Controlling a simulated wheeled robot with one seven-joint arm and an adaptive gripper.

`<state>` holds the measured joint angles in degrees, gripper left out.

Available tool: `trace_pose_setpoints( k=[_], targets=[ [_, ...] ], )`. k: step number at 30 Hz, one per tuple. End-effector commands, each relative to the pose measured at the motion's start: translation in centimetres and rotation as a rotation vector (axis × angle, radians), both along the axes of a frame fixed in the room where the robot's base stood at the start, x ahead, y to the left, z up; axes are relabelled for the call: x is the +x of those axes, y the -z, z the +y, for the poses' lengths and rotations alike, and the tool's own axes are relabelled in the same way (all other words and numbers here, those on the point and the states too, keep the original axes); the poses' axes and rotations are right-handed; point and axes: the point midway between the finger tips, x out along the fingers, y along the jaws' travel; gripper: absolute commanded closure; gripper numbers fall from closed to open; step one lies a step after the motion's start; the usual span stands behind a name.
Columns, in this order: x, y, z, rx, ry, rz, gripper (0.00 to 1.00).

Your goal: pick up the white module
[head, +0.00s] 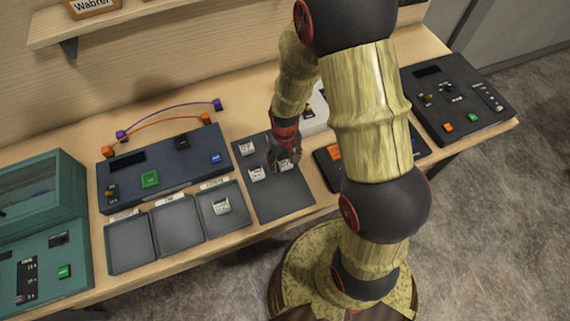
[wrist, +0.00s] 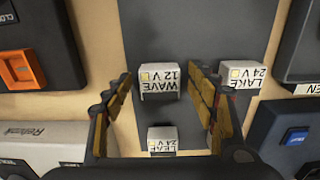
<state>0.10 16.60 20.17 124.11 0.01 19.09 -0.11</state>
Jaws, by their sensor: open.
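Several white modules show. In the wrist view one marked WAVE 12 V (wrist: 158,82) lies between my open fingers, with gaps on both sides. One marked LAKE 24 V (wrist: 241,79) lies outside the right finger. One marked LEAF 24 V (wrist: 162,140) is nearer the palm. My gripper (head: 284,160) is open and empty, over the dark mat (head: 283,203) in the head view. There, white modules also show at the mat's back left (head: 247,148), left of my gripper (head: 256,174) and partly under the fingers. Another sits in the right tray (head: 221,206).
A dark blue console (head: 165,163) with a green button stands left of the mat, two empty trays (head: 130,245) before it. A teal cabinet (head: 40,225) is far left. A black console (head: 458,100) is far right. My arm hides part of the bench right of the mat.

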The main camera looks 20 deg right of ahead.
Motion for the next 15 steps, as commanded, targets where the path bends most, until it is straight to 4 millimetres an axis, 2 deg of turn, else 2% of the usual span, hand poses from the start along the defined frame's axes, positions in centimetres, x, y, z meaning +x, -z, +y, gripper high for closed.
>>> trace_pose_setpoints(
  k=[15],
  targets=[
    [-0.01,-0.02,0.00,0.000,0.000,0.000,0.71]
  ],
)
